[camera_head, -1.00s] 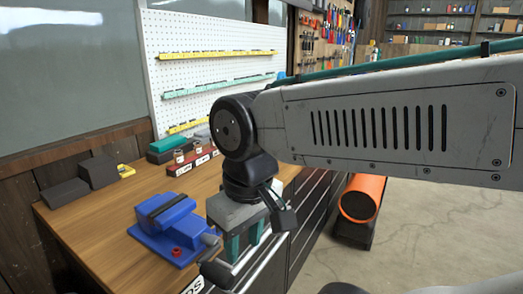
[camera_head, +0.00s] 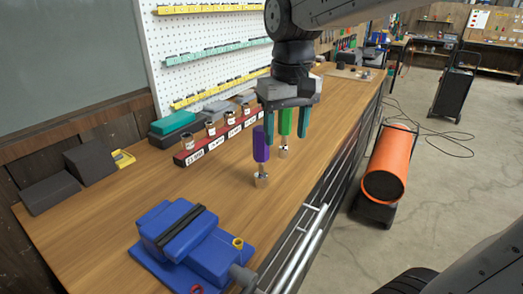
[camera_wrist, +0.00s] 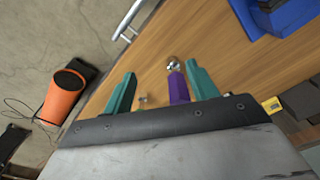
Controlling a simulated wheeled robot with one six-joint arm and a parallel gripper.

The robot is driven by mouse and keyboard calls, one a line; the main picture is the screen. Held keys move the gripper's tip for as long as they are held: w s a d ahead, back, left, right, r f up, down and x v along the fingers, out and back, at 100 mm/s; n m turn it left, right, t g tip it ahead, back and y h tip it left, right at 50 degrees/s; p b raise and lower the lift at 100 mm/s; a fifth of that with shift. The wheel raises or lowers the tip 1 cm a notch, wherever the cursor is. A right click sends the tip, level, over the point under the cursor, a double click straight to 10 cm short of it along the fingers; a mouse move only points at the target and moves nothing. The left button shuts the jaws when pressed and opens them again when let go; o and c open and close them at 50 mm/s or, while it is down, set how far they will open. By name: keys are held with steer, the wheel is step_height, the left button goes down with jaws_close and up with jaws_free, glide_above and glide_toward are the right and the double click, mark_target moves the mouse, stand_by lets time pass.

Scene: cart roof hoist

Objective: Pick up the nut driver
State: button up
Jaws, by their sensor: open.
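Two upright screwdriver-like tools stand on the bench in the head view, one with a purple handle (camera_head: 261,144) and one with a green handle (camera_head: 285,121). I cannot tell which is the nut driver. My gripper (camera_head: 286,138) is open, pointing down with its teal fingers above the bench. In the head view the green handle appears between the fingers and the purple one just left of them. In the wrist view the purple handle (camera_wrist: 178,86) appears beside the right finger of my gripper (camera_wrist: 163,82). The green handle is not clearly visible there.
A blue vise (camera_head: 188,240) sits at the bench's near end. Dark blocks (camera_head: 90,164) lie at left.

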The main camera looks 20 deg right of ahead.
glide_above(261, 146)
steer(key=d, duration=0.2)
steer(key=shift+w+a+f, duration=0.15)
steer(key=shift+w+f, duration=0.05)
steer(key=shift+w, duration=0.1)
steer(key=shift+w+a+f, duration=0.1)
steer(key=shift+w+f, duration=0.15)
steer(key=shift+w, duration=0.3)
steer(key=f, duration=0.7)
steer(key=shift+a+f, duration=0.2)
steer(key=shift+a, duration=0.15)
jaws_close()
